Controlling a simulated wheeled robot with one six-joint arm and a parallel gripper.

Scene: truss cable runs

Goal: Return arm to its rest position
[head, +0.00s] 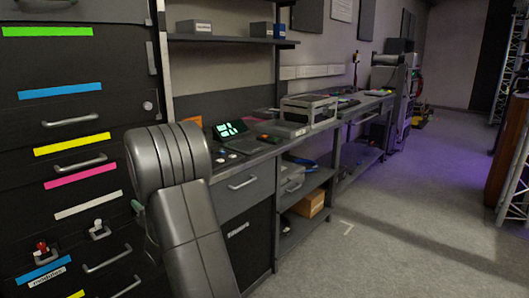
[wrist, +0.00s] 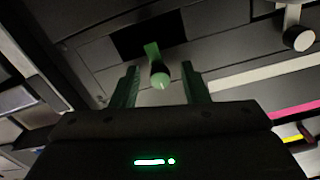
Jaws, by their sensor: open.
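My gripper (wrist: 160,90) shows in the wrist view with its two dark green fingers apart. A small green lever or knob with a rounded end (wrist: 160,78) stands out from a dark panel just beyond and between the fingertips. I see no contact between it and either finger.
The cabinet has coloured label strips, handles, a red knob (head: 42,248) and a white knob (head: 98,226). A workbench (head: 262,152) with devices and a grey box (head: 309,109) runs along the wall. A metal truss (head: 515,170) stands far right.

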